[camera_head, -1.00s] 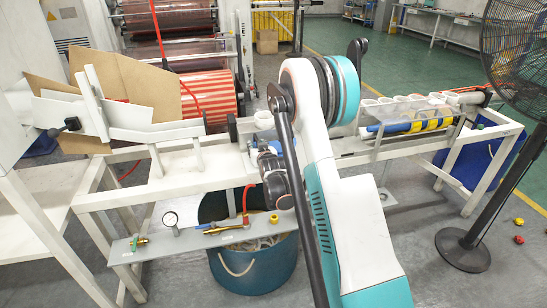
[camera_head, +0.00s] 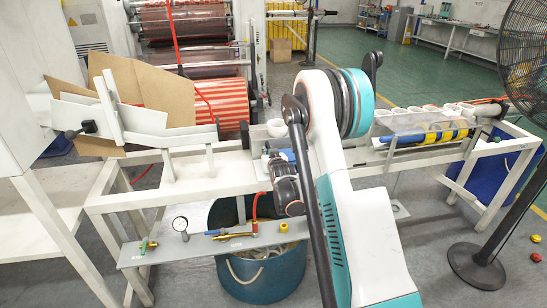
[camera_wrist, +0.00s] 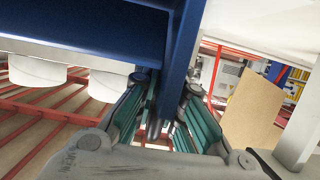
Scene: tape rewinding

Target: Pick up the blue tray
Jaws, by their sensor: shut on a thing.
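The blue tray (camera_wrist: 80,35) fills the upper left of the wrist view, with a blue upright part running down to my gripper (camera_wrist: 165,120). My gripper's green-padded fingers are closed around the lower end of that part. The exact contact is partly hidden between the fingers. In the head view my gripper and most of the tray are hidden behind my arm; only a small bit of blue (camera_head: 287,155) shows beside it.
A white frame bench (camera_head: 225,180) spans the scene, with a clear holder of white rolls (camera_head: 415,120) at right. A blue bucket (camera_head: 262,275) stands below. A black fan (camera_head: 478,262) stands at right. White rolls (camera_wrist: 38,72) also show in the wrist view.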

